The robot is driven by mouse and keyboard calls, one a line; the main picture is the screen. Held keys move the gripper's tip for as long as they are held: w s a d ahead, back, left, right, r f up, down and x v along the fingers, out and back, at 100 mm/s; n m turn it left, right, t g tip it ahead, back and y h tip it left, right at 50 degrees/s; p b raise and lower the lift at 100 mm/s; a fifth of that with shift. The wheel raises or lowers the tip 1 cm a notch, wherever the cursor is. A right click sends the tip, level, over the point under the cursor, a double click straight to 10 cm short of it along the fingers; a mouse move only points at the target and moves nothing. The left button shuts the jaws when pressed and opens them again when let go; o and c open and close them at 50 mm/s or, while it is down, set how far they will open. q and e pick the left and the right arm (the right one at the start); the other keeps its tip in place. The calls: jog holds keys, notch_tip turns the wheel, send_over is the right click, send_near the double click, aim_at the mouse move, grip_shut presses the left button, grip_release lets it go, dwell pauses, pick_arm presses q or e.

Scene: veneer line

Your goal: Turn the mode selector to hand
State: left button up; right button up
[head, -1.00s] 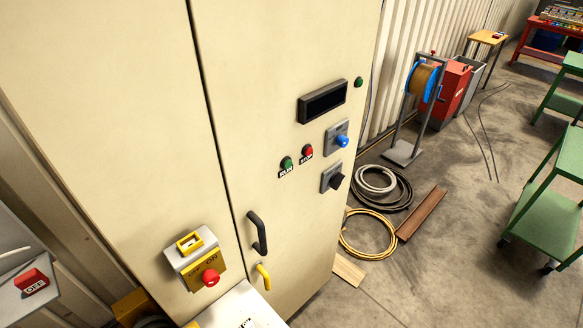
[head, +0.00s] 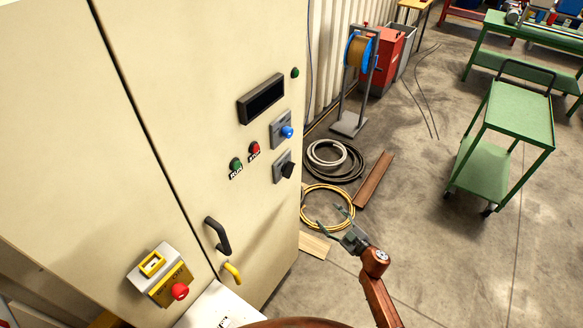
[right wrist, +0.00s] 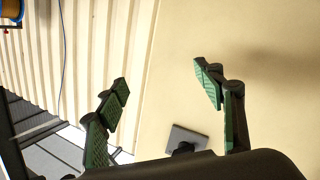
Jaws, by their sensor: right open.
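On the cream cabinet door are two knobs on grey square plates. The upper one is a blue knob (head: 287,131); the lower one is a black knob (head: 288,170). No readable marking shows which is the mode selector, and their settings are too small to read. My right gripper (head: 333,218) is open and empty, to the right of and below the black knob, apart from the door. In the right wrist view, my right gripper (right wrist: 160,82) has its green-padded fingers spread. A dark knob (right wrist: 184,147) on a grey plate shows there, partly hidden by the gripper's body. My left gripper is out of view.
The cabinet door (head: 190,110) also bears a dark display (head: 261,99), a green button (head: 236,163), a red button (head: 254,149) and a black handle (head: 217,235). Cable coils (head: 335,160) lie on the floor. A green cart (head: 520,115) stands at right.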

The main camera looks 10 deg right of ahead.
aim_at(292, 171)
jog(key=w+a+r+n+g+y+p, duration=0.1)
jog(key=a+r+n+y, duration=0.3)
jog(key=r, duration=0.7)
jog(key=w+a+r+n+g+y+p, duration=0.15)
jog(key=a+r+n, duration=0.3)
jog(key=r, duration=0.75)
jog(key=shift+y, duration=0.35)
jog(key=x, duration=0.6)
jog(key=shift+s+a+f, duration=0.15)
jog(key=shift+s+a, duration=0.2)
jog(key=shift+a, duration=0.1)
jog(key=shift+w+a+f, duration=0.1)
jog(key=shift+w+a, duration=0.4)
jog(key=shift+w, duration=0.05)
jog(key=shift+c, duration=0.2)
jog(key=c, duration=1.1)
